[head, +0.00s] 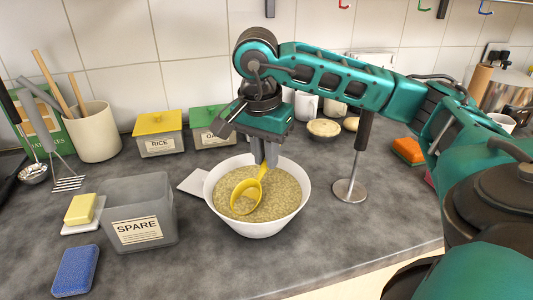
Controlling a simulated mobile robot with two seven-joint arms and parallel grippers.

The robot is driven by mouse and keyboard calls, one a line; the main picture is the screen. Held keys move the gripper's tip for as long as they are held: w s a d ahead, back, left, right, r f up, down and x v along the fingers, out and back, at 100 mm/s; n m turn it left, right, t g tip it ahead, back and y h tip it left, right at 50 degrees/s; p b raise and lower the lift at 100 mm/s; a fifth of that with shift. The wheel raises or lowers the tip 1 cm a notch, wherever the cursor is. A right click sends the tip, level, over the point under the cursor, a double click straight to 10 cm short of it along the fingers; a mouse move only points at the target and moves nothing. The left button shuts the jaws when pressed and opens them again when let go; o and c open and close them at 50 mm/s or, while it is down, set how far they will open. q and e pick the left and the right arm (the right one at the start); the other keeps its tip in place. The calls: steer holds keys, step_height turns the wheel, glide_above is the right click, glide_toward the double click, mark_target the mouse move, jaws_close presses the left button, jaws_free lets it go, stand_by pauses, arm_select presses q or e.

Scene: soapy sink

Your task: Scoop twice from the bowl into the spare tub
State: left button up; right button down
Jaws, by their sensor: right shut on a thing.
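A white bowl (259,229) full of pale grains (284,193) stands on the counter in the middle of the head view. A yellow scoop (246,194) is in the bowl, its cup tilted and touching or just above the grains. My right gripper (265,163) is over the bowl, pointing down, shut on the scoop's handle. The grey see-through spare tub (164,246), labelled SPARE, stands to the left of the bowl and looks empty. My left gripper is not in view.
Yellow-lidded rice tub (159,146) and green-lidded tub (209,138) stand behind. Butter (80,209) and a blue sponge (76,270) lie left of the spare tub. The front counter is clear.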

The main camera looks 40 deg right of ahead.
step_height(320, 180, up, 4)
steer(key=p, duration=0.2)
steer(key=shift+r+p, duration=0.15)
steer(key=shift+p, duration=0.25)
steer(key=shift+w+d, duration=0.15)
steer(key=shift+d, duration=0.3)
steer(key=shift+w+d+y, duration=0.1)
steer(key=shift+d+y, duration=0.25)
steer(key=shift+y, duration=0.15)
steer(key=shift+w+d+r+g+y+p, duration=0.15)
steer(key=shift+d+y, duration=0.3)
steer(key=shift+d, duration=0.15)
steer(key=shift+w+d+r+g+y+p, duration=0.1)
steer(key=shift+w+d+r+g+y, duration=0.1)
steer(key=shift+d+y, duration=0.3)
steer(key=shift+w+d+r+g+y+p, duration=0.15)
steer(key=shift+d+y, duration=0.2)
steer(key=shift+d, duration=0.3)
steer(key=shift+w+d+r+y, duration=0.1)
steer(key=shift+w+d+y, duration=0.15)
steer(key=shift+d+y, duration=0.5)
